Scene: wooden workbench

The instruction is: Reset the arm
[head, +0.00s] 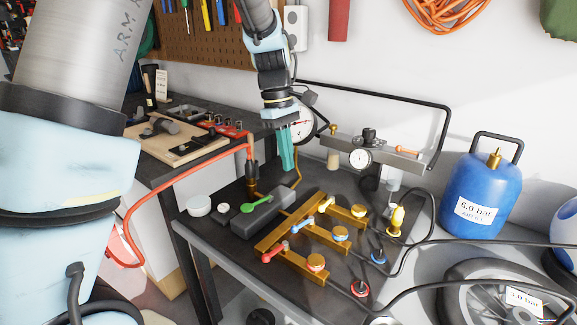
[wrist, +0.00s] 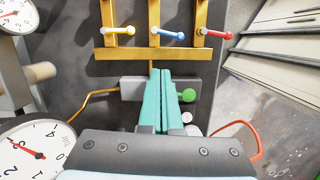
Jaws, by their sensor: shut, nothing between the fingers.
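My gripper (head: 287,155) hangs from the arm above the back left part of the workbench, with its teal fingers pointing down. In the wrist view the two fingers (wrist: 164,72) lie together, shut and empty. A brass manifold (head: 290,262) with red, blue and yellow-white levers lies in front of the box.
A gauge assembly (head: 360,158) with a black pipe frame stands behind right. A blue tank (head: 482,195) and a wheel (head: 500,290) are at the right. A red hose (head: 170,190) loops on the left. A wooden board with tools (head: 175,145) lies at the back left.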

